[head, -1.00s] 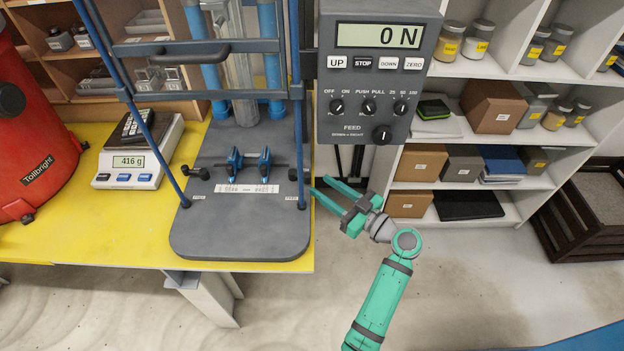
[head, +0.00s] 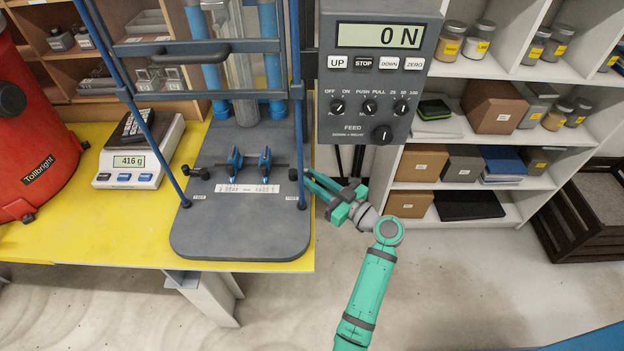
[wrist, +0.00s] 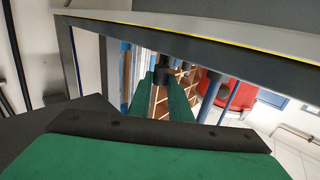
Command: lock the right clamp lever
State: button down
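The right clamp lever (head: 265,161) and the left clamp lever (head: 235,161) both look upright. My gripper (head: 307,177) is at the right edge of the base plate, to the right of the right lever and apart from it. Its green fingers point left toward the plate, with a gap between them. The wrist view shows the fingers (wrist: 160,92) with a small dark piece at their tips, which I cannot identify. No lever is clear there.
A thin blue post (head: 300,150) rises at the plate's right edge, close to my fingers. The control box (head: 378,75) reading 0 N hangs above my gripper. A scale (head: 135,165) and a red vacuum (head: 35,150) stand on the yellow bench (head: 90,240) at left.

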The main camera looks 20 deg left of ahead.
jog(key=shift+w+d+n+g+y, duration=0.1)
jog(key=shift+w+n+g+y, duration=0.25)
jog(key=shift+n+g, duration=0.25)
jog(key=w+n+g, duration=0.1)
jog(key=g, duration=0.1)
jog(key=w+n+g, duration=0.1)
jog(key=n+g, duration=0.1)
jog(key=g, duration=0.1)
jog(key=w+n+g+y, duration=0.1)
jog(key=n+g, duration=0.1)
jog(key=g, duration=0.1)
jog(key=shift+w+d, duration=0.1)
jog(key=shift+d, duration=0.05)
jog(key=shift+g, duration=0.6)
jog(key=c, duration=1.6)
grip_release()
jog(key=shift+w, duration=0.25)
